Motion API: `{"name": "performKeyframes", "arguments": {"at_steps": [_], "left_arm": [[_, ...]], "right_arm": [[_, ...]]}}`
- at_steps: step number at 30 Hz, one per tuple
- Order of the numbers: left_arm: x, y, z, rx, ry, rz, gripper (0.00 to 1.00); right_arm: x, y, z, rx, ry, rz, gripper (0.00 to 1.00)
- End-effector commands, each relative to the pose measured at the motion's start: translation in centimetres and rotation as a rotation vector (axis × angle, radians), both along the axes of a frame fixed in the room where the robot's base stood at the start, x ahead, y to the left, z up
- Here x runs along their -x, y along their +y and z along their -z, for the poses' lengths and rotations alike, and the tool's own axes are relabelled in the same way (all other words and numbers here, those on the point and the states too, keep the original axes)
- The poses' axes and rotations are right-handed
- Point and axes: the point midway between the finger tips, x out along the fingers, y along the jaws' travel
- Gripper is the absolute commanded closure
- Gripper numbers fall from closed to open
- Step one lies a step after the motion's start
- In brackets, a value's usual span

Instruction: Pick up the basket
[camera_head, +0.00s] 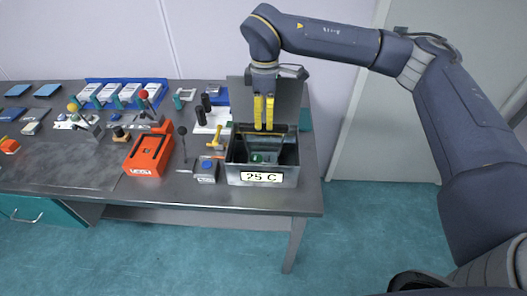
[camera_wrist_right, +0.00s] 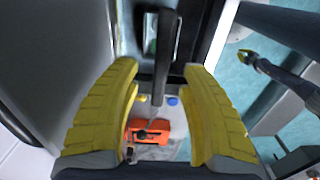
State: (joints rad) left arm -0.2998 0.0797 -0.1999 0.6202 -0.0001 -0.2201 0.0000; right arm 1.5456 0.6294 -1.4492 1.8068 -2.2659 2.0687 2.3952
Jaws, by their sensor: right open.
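The grey metal bath labelled "25 C" (camera_head: 235,172) stands at the table's right end, its lid (camera_head: 291,100) raised behind it. Inside it are dark parts and a small green item (camera_head: 257,157); I cannot clearly make out the basket's outline. My right gripper (camera_head: 264,129) points down over the rear of the bath opening, its yellow fingers apart. In the right wrist view the right gripper (camera_wrist_right: 166,110) is open, and a dark bar (camera_wrist_right: 164,55), possibly the basket's handle, shows between the fingers. I see no contact. My left gripper (camera_wrist_right: 246,56) shows small at the right there.
An orange device (camera_head: 149,155) and a small grey box with a blue top (camera_head: 206,170) stand left of the bath. A yellow tool (camera_head: 216,137) and black cylinders (camera_head: 205,102) are close by.

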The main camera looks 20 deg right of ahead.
Motion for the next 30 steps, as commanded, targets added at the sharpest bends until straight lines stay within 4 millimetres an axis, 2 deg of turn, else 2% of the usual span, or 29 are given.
{"name": "performKeyframes", "arguments": {"at_steps": [8, 19, 28, 30], "left_arm": [[0.0, 0.0, 0.0, 0.000, 0.000, 0.000, 1.00], [0.0, 0.0, 0.0, 0.000, 0.000, 0.000, 1.00], [0.0, 0.0, 0.0, 0.000, 0.000, 0.000, 1.00], [0.0, 0.0, 0.0, 0.000, 0.000, 0.000, 1.00]], "right_arm": [[0.1, 0.1, 1.0, 0.000, 0.003, -0.001, 0.56], [0.1, 0.4, 5.1, 0.000, 0.003, -0.001, 0.56], [0.1, 0.3, 5.5, 0.001, 0.001, 0.000, 0.55], [0.1, 0.3, 5.5, 0.001, 0.001, 0.000, 0.63]]}}
